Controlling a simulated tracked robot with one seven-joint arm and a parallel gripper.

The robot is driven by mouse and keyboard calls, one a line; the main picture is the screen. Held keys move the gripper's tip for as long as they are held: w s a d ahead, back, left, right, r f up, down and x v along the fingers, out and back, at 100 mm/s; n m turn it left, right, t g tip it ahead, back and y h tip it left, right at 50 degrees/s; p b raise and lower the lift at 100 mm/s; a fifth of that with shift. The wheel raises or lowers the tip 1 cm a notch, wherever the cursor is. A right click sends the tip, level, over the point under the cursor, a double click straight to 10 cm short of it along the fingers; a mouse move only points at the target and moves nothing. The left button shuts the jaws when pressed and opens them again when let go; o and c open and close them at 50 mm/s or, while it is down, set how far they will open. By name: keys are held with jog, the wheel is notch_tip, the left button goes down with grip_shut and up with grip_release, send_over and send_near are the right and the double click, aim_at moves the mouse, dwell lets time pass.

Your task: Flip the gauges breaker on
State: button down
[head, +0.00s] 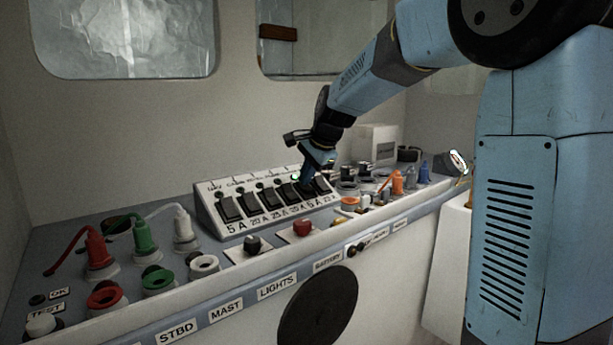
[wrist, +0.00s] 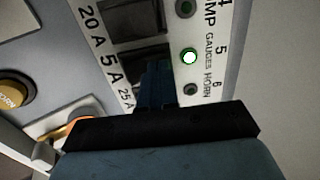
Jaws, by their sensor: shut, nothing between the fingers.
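The sloped breaker panel (head: 262,207) carries a row of black rockers with small lamps above them. In the wrist view the gauges breaker (wrist: 144,54) is a black rocker marked 5 A, in line with the label "5 GAUGES". Its lamp (wrist: 189,57) glows bright green-white; this lit lamp also shows in the head view (head: 295,177). My gripper (head: 307,178) is shut and empty at the right part of the row. In the wrist view its fingertips (wrist: 156,72) overlap the gauges rocker's lower part; I cannot tell whether they touch. The rocker's tilt is partly hidden.
The neighbouring pump lamp (wrist: 185,8) and horn lamp (wrist: 190,90) are dark. A red knob (head: 302,229) and a black knob (head: 252,244) sit in front of the panel. Red, green and white plugs (head: 182,228) stand at left; orange and blue plugs (head: 397,182) stand at right.

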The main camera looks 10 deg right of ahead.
jog(key=shift+s+d, duration=0.1)
jog(key=shift+s+d+f, duration=0.2)
jog(key=shift+s+d, duration=0.1)
jog(key=shift+s, duration=0.2)
jog(key=shift+s+d+r, duration=0.1)
jog(key=shift+d+r, duration=0.05)
jog(key=shift+r, duration=0.15)
jog(key=w+a+r+v, duration=0.1)
jog(key=w+v, duration=0.1)
jog(key=v, duration=1)
jog(key=shift+r, duration=0.5)
jog(key=s+d+f+n+h, duration=0.1)
jog(key=s+d+f+n, duration=0.2)
jog(key=s, duration=0.7)
jog(key=s+d+f+n+h, duration=0.1)
jog(key=s+f+n, duration=0.4)
jog(key=s, duration=0.5)
jog(key=s+d+f+n+h, duration=0.1)
jog(key=s+d+f+n, duration=0.2)
jog(key=s+f, duration=0.5)
jog(key=shift+s+d+n, duration=0.4)
jog(key=shift+s+d, duration=0.4)
jog(key=shift+s, duration=0.4)
